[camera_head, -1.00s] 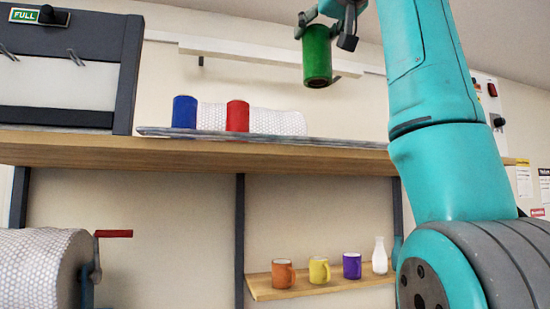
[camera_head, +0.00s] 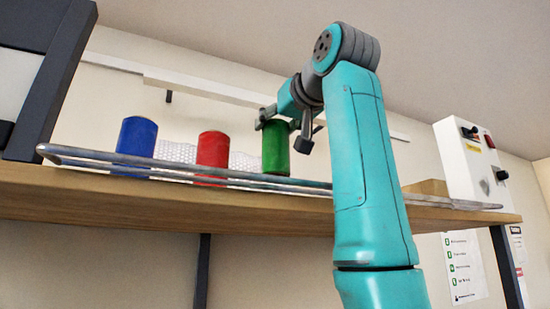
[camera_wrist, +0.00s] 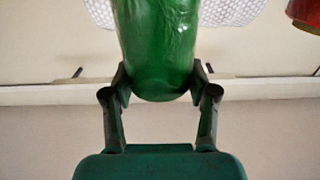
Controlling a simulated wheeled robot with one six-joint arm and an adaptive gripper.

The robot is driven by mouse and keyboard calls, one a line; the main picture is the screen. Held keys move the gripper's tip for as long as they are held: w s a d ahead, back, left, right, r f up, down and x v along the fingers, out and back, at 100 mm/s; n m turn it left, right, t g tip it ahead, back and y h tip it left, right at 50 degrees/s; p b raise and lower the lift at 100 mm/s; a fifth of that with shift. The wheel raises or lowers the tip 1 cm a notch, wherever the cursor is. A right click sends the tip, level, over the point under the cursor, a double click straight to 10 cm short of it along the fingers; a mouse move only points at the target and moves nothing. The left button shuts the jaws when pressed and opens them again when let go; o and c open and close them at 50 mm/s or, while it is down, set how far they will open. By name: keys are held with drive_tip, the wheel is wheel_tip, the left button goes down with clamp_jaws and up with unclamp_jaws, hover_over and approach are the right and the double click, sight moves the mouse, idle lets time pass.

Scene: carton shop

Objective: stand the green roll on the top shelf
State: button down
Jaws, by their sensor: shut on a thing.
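The green roll (camera_head: 276,148) is upright at the top shelf (camera_head: 250,208), to the right of the red roll (camera_head: 212,150) and the blue roll (camera_head: 135,142). My gripper (camera_head: 287,122) is shut on the green roll near its upper end. In the wrist view the green roll (camera_wrist: 155,50) sits between both fingers (camera_wrist: 160,85). The roll's lower end is beside the shelf's front rail, and I cannot tell whether it touches the shelf board. Part of the red roll (camera_wrist: 306,14) shows at the wrist view's upper right.
A metal rail (camera_head: 200,174) runs along the shelf's front edge. Bubble wrap (camera_head: 178,152) lies behind the rolls. A cardboard-coloured block (camera_head: 427,187) and a white control box (camera_head: 475,160) are to the right. A dark-framed panel (camera_head: 60,80) stands at the left.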

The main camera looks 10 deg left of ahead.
sight(282, 144)
drive_tip(key=shift+s+f, duration=0.1)
drive_tip(key=shift+f, duration=2.6)
drive_tip(key=shift+f, duration=0.1)
drive_tip(key=shift+c, duration=1.6)
unclamp_jaws()
drive_tip(key=shift+s+d, duration=0.15)
drive_tip(key=shift+d, duration=0.05)
drive_tip(key=v, duration=1.1)
drive_tip(key=shift+s, duration=0.2)
drive_tip(key=shift+d, duration=0.2)
